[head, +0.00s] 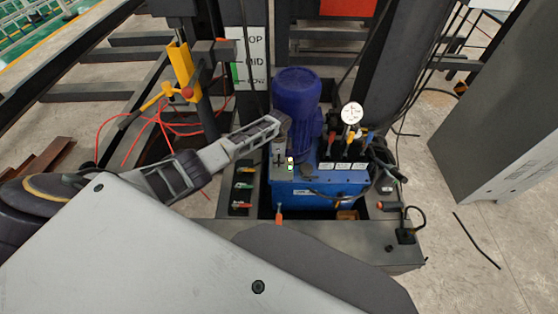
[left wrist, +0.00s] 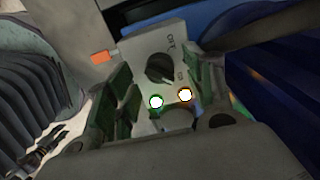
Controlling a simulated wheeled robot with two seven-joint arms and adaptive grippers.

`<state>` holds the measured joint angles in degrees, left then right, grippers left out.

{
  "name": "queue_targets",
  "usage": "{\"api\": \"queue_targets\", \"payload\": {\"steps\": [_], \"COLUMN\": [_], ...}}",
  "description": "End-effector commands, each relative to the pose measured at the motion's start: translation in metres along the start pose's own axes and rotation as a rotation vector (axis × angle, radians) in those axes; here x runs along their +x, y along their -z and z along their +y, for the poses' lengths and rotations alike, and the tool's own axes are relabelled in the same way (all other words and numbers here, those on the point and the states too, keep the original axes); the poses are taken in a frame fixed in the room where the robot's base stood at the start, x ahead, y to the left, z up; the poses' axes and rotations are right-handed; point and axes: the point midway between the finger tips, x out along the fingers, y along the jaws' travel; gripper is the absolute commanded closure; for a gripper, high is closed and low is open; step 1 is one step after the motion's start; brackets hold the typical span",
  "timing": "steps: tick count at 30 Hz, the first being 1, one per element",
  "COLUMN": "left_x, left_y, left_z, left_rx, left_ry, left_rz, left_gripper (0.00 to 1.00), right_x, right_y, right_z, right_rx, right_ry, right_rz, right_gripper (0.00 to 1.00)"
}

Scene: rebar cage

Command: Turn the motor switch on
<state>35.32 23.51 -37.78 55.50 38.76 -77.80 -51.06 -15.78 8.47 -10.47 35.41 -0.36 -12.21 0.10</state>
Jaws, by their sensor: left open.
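The motor switch is a black rotary knob (left wrist: 160,68) on a light grey switch box (left wrist: 150,42) in the left wrist view. In the head view the grey switch box (head: 279,158) stands at the blue power unit's left side. My left gripper (head: 280,126) reaches over it from the left; its open fingers lie either side of the knob in the wrist view. I cannot tell whether they touch it. My right gripper is not in view.
A blue motor (head: 297,95) stands on the blue tank (head: 320,190), close behind my left gripper. A pressure gauge (head: 351,113) and several valve levers are to the right. A yellow lever bracket (head: 180,68) and loose red cables (head: 150,122) are on the left.

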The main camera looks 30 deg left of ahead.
Motion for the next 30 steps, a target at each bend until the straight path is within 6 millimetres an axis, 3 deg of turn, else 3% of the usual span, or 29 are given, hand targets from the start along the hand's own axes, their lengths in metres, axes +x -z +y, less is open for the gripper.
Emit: {"api": "queue_targets", "payload": {"steps": [24,30], "left_x": [-0.092,-0.103], "left_y": [0.001,0.001], "left_z": [0.000,0.000], "left_rx": [0.001,0.000], "left_ry": [0.002,0.001], "left_rz": [0.002,0.001], "left_gripper": [0.47,0.47], "right_x": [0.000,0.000], "right_y": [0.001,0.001], "right_z": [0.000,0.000], "right_rx": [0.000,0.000], "right_ry": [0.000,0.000], "right_rz": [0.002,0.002], "right_gripper": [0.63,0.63]}}
